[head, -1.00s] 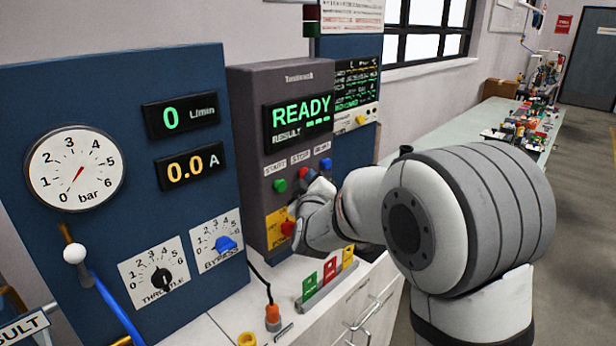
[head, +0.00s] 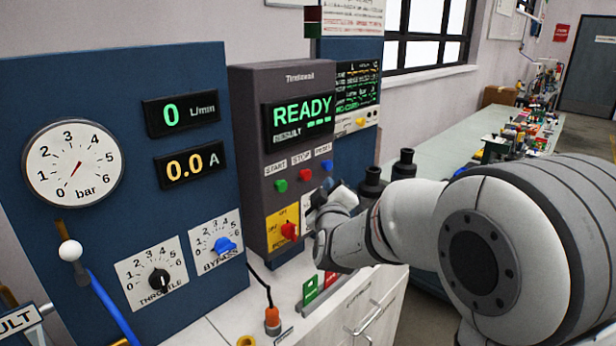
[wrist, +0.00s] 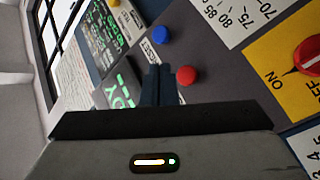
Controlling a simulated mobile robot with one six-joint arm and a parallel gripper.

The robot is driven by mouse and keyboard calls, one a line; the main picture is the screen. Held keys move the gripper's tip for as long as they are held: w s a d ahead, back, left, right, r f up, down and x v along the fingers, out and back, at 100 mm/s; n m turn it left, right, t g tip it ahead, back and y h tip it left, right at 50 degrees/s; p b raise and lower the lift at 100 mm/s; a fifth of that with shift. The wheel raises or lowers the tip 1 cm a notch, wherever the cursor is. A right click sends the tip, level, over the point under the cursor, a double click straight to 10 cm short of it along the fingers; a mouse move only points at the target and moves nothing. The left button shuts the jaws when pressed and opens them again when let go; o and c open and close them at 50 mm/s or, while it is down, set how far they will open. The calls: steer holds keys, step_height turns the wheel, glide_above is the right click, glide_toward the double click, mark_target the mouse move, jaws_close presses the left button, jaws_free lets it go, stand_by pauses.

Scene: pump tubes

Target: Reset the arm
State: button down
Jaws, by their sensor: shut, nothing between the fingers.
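My arm reaches in from the right in the head view, and my gripper (head: 318,196) is just in front of the lower part of the dark control box. In the wrist view the dark fingers of my gripper (wrist: 160,68) are together with nothing between them, beside the red button (wrist: 186,75) and near the blue button (wrist: 161,34). I cannot tell whether they touch the panel. The box's display (head: 298,118) reads READY. Below it the green button (head: 281,186), red button (head: 306,175) and blue button show.
A red rotary switch (head: 290,230) sits on a yellow plate. To the left, the blue panel (head: 110,110) bears a pressure gauge (head: 74,164) near 0, a throttle knob (head: 159,281) and a blue bypass knob (head: 226,244).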

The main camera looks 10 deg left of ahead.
steer(key=s+d+f+m+g, duration=0.3)
steer(key=s+d+f+g, duration=0.1)
steer(key=s, duration=0.7)
steer(key=s+d+f+m+g+h, duration=0.1)
steer(key=s+d+f+m+g, duration=0.3)
steer(key=s, duration=0.7)
steer(key=s+d+f+m+g+h, duration=0.1)
steer(key=s+d+f+m+g, duration=0.3)
steer(key=s+d+g, duration=0.4)
steer(key=s+d, duration=0.1)
steer(key=s, duration=0.2)
steer(key=shift+d, duration=0.3)
steer(key=c, duration=2.1)
jaws_free()
steer(key=shift+w+f, duration=0.1)
